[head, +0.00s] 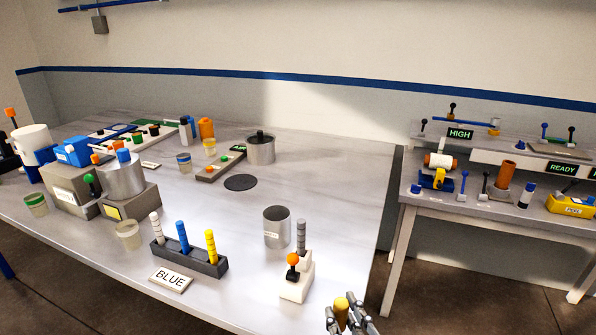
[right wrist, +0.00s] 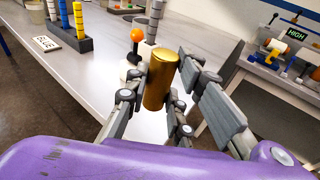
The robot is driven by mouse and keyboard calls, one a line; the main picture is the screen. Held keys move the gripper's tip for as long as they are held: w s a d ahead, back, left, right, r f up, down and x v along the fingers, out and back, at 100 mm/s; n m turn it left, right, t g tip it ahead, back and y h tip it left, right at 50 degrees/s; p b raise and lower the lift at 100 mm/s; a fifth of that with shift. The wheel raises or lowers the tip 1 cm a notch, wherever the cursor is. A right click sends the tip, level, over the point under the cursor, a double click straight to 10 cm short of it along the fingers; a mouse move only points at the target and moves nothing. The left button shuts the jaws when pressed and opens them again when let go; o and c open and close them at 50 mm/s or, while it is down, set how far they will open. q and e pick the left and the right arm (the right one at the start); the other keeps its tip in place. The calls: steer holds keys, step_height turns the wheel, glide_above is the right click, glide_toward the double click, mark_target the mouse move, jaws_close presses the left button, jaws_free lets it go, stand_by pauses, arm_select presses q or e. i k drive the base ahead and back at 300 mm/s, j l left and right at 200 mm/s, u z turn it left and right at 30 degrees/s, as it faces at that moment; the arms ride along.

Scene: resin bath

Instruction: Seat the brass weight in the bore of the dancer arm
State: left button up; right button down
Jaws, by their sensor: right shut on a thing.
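The brass weight (right wrist: 160,80) is a plain gold cylinder between the fingers of my right gripper (right wrist: 158,88). The gripper is shut on it and holds it roughly upright. In the head view the weight (head: 341,308) and the right gripper (head: 350,316) are at the bottom edge, by the front right edge of the long table. On the right bench, a blue bar (head: 470,121) with a yellowish end lies near the HIGH sign; it may be the dancer arm, but I cannot make out a bore. My left gripper is not in view.
The long table (head: 325,175) holds a white block with an orange-knobbed lever (head: 296,280), a metal cup (head: 277,228) and a dark rack of coloured pegs (head: 190,258). A floor gap separates it from the right bench (head: 440,206), which carries a yellow box (head: 572,205).

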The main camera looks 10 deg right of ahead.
mark_target(494, 123)
steer(key=k+l, duration=0.1)
steer(key=l, duration=1.75)
steer(key=i+l, duration=0.25)
steer(key=l, duration=0.15)
steer(key=i+l, duration=0.3)
steer(key=l, duration=0.15)
steer(key=i+l, duration=0.75)
